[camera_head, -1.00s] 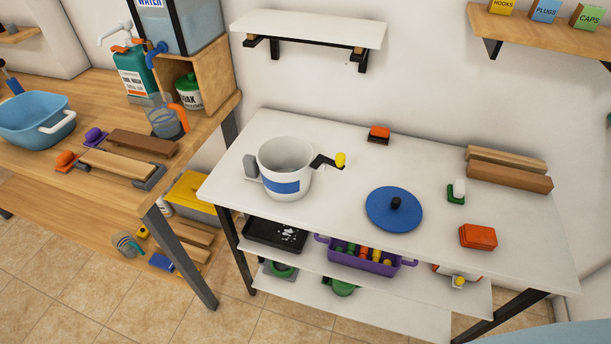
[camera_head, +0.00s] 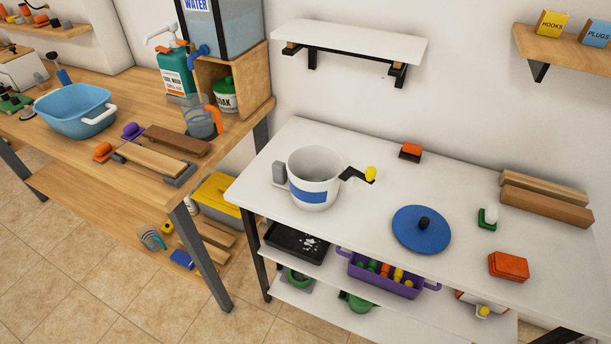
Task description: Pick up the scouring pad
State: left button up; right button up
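No gripper of mine shows in the head view. I cannot tell for certain which item is the scouring pad. On the white table (camera_head: 362,226) are a small green block with a white top (camera_head: 488,218), an orange-red block (camera_head: 508,266) at the right front, and an orange-topped block with a dark base (camera_head: 410,152) at the back. A white pot with a blue band and a yellow-knobbed crank (camera_head: 314,178) stands at the left of this table.
Two wooden bars (camera_head: 545,201) lie at the table's back right. A purple bin (camera_head: 388,282) and a black tray (camera_head: 296,242) sit on the shelf below. The wooden bench at left holds a blue basin (camera_head: 75,110), a water tank (camera_head: 222,35) and wooden blocks. A wall shelf (camera_head: 350,40) is empty.

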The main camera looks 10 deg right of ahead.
aim_at(488, 216)
jog(key=z, duration=1.65)
